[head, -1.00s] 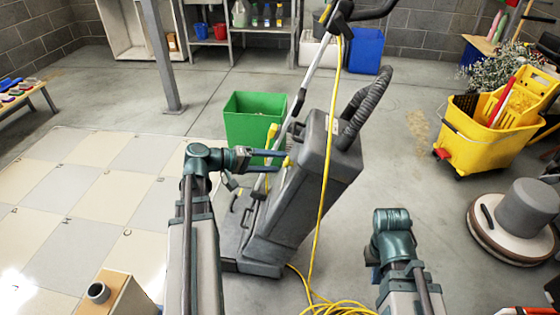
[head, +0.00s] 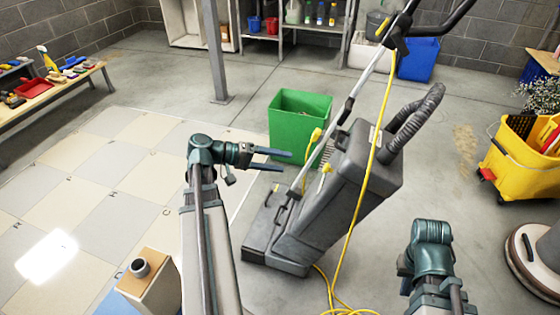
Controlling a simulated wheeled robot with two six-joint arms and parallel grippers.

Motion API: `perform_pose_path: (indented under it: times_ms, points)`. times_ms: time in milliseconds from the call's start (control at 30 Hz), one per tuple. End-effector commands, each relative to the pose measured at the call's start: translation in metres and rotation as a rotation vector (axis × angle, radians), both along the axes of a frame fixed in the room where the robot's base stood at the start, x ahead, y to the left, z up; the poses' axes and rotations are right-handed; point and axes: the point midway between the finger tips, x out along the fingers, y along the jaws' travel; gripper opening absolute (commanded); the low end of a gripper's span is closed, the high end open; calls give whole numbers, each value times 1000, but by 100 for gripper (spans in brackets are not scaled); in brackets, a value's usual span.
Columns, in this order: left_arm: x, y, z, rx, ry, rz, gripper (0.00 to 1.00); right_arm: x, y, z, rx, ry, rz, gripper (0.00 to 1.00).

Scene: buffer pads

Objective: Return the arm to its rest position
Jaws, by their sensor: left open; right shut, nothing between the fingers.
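My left arm rises in the lower middle of the head view. Its gripper (head: 288,161) points right, with two dark fingers apart and nothing between them. The fingertips are left of the grey floor machine (head: 345,190) and its yellow grips (head: 326,168), with a small gap in the picture. My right arm (head: 432,250) stands folded at the lower right. Its gripper fingers are hidden behind the wrist or too dark to make out.
A green bin (head: 298,128) stands behind the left gripper. A yellow cable (head: 357,225) hangs down and coils on the floor. A yellow mop bucket (head: 515,160) is at the right. A wooden box (head: 155,290) stands at lower left. A bench (head: 60,95) is at far left.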

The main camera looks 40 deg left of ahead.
Motion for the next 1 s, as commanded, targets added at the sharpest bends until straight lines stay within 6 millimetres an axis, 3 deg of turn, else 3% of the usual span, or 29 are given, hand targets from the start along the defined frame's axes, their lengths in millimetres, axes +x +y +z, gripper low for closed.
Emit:
perform_pose_path:
  times_ms: [267, 367, 467, 667, 800, 1000]
  points:
    - [0, -1, 0, 0, 0, 0, 70, 0, 0, 0, 0, 0, 0, 0]
    - [3, -11, -5, 12, 19, -20, 70, 0, 0, 0, 0, 0, 0, 0]
    - [8, -41, -19, 56, 78, -81, 70, 0, 0, 0, 0, 0, 0, 0]
    - [10, -132, -66, 240, 260, -277, 70, 0, 0, 0, 0, 0, 0, 0]
    - [-1, -187, -95, 406, 365, -406, 70, 0, 0, 0, 0, 0, 0, 0]
    - [-26, -247, -127, 680, 463, -567, 70, 0, 0, 0, 0, 0, 0, 0]
